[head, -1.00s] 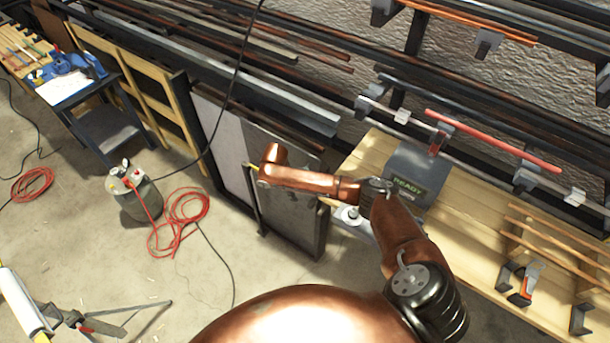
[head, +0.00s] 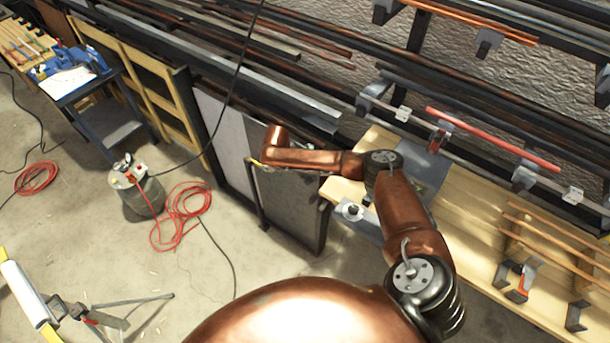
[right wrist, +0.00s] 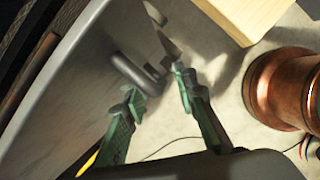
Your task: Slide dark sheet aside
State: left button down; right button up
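The dark grey sheet (head: 292,208) stands upright on edge in the rack below the laths, in the middle of the head view. My copper right forearm crosses its upper part and hides some of it. My right gripper (head: 256,163) is at the sheet's left edge. In the right wrist view, the green-padded fingers of this gripper (right wrist: 157,88) are apart, with a grey bent bar (right wrist: 132,70) close by their tips. Nothing is clearly held; I cannot tell whether a finger touches the sheet. My left gripper is out of view.
A paler sheet (head: 222,140) stands left of the dark one. A dark post (head: 257,205) rises at the dark sheet's left side. A wooden bench (head: 465,230) is to the right. A red hose coil (head: 180,218) and canister (head: 137,190) are on the floor at left.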

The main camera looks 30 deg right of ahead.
grip_shut()
dwell(0.3)
dwell(0.5)
